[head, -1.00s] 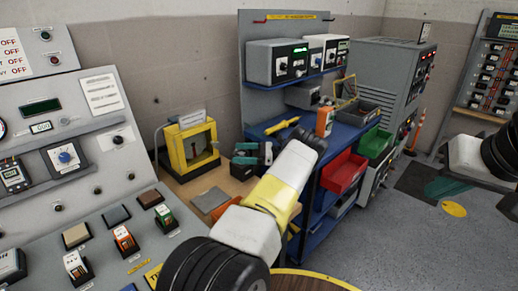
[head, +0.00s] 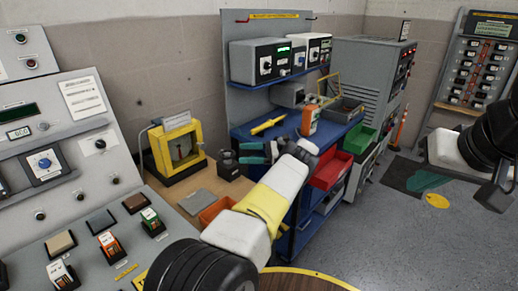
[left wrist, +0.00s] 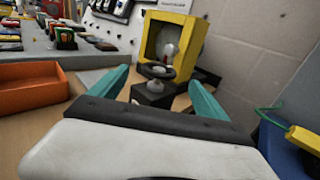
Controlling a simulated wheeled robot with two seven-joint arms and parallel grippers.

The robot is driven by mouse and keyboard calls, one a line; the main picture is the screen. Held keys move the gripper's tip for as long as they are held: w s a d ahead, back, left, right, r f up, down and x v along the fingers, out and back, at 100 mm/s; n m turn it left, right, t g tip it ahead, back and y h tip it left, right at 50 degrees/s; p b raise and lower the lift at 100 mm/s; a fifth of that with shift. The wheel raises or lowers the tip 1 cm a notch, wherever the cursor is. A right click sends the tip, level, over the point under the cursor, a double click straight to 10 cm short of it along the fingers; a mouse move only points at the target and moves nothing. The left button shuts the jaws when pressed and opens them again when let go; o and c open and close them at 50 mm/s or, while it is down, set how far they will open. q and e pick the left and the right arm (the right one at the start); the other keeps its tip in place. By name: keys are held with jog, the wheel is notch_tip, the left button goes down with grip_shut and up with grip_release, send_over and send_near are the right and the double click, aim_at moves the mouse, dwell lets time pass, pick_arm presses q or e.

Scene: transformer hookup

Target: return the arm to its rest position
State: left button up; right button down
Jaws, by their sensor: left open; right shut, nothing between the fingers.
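My left arm reaches up from the bottom of the head view. Its gripper (head: 258,150) is open above the right part of the wooden desk. In the left wrist view its two teal fingers (left wrist: 158,80) are spread, with nothing held. A small black block (head: 229,165) stands on the desk left of the fingers; it also shows beyond the gap between them in the left wrist view (left wrist: 155,95). My right arm is at the right edge of the head view, partly cut off. Its teal fingers (head: 430,182) appear shut and empty over the floor.
A yellow-framed box (head: 178,150) stands at the back of the desk. An orange tray (head: 217,210) lies nearer, partly behind my left arm. The blue shelf cart, with a red bin (head: 330,170) and green bin (head: 360,138), is beside the arm. Floor at right is open.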

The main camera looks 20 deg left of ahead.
pick_arm(q)
jog(key=shift+r, duration=0.1)
jog(key=s+a+r+n+h, duration=0.3)
jog(key=a+r+h, duration=0.15)
jog(key=r, duration=0.35)
jog(key=s+d+r+n+t+h, duration=0.3)
jog(key=s+d+r+n+h, duration=0.1)
jog(key=s+r+h, duration=0.4)
jog(key=s+d+r+n+t+h, duration=0.3)
jog(key=s+d, duration=0.6)
jog(key=s, duration=0.4)
jog(key=s+d+r+n+t+h, duration=0.3)
jog(key=s+d+r+t, duration=0.3)
jog(key=s+d, duration=0.4)
jog(key=s+r, duration=0.1)
jog(key=s, duration=0.1)
jog(key=shift+s+d+h, duration=0.3)
jog(key=shift+s+h, duration=0.05)
jog(key=shift+s, duration=0.05)
jog(key=shift+s+d+f, duration=0.2)
jog(key=shift+s, duration=0.15)
jog(key=shift+c, duration=0.2)
